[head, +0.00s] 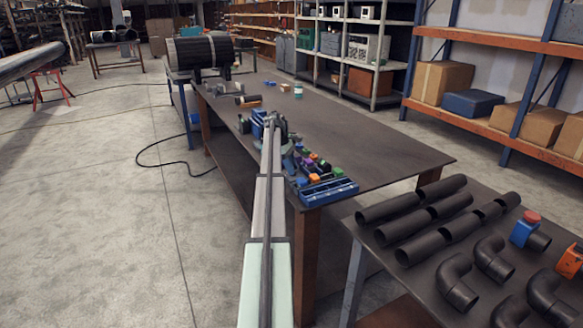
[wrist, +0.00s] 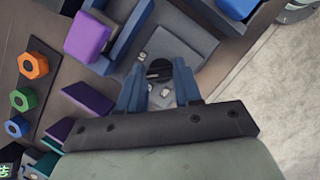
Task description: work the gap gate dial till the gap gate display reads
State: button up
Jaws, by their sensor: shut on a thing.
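My gripper (wrist: 158,82) is shut, its two blue fingers on either side of a small dark round knob (wrist: 159,67). The knob sits on a grey plate (wrist: 182,42) with small pale marks around it; I take it for the gap gate dial, though its label cannot be read. In the head view my gripper (head: 270,126) is over the near left part of the dark table, among blue fixtures, and the dial is hidden there. A reading of the gap gate display cannot be made out in either view.
Purple blocks (wrist: 87,37) and orange, green and blue hex pieces (wrist: 32,66) lie beside the fixture. A blue tray (head: 328,191) sits at the table's (head: 385,150) near edge. Dark pipes (head: 412,198) and elbows lie on the right bench. The table's middle is clear.

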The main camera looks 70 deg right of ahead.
jog(key=o, duration=1)
jog(key=shift+o, duration=0.2)
jog(key=v, duration=1.4)
jog(key=shift+s, duration=0.1)
